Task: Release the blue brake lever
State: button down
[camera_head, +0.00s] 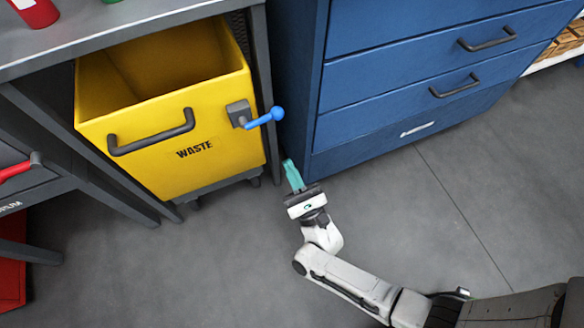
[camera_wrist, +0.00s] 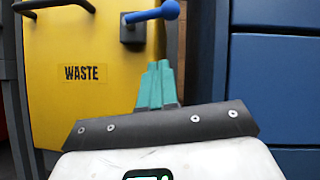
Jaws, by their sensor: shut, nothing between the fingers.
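The blue brake lever (camera_head: 264,117) sticks out to the right from a grey mount (camera_head: 239,113) on the front of the yellow waste bin (camera_head: 225,160). In the wrist view the lever (camera_wrist: 150,14) is at the top, its ball end raised to the right. My gripper (camera_head: 290,168) has teal fingers, shut and empty. It is below and slightly right of the lever, apart from it. In the wrist view the fingers (camera_wrist: 159,68) point up toward the bin, below the lever mount (camera_wrist: 133,32).
The bin stands under a grey table (camera_head: 120,35), with a dark handle (camera_head: 150,138) on its front. A blue drawer cabinet (camera_head: 350,125) stands close on the right. The grey floor in front is clear.

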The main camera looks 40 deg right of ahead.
aim_at(262, 118)
jog(key=w+r+p, duration=0.1)
jog(key=w+r, duration=0.5)
jog(key=r, duration=0.1)
jog(key=shift+w+d+r, duration=0.2)
jog(key=shift+w+r, duration=0.05)
jog(key=shift+r, duration=0.05)
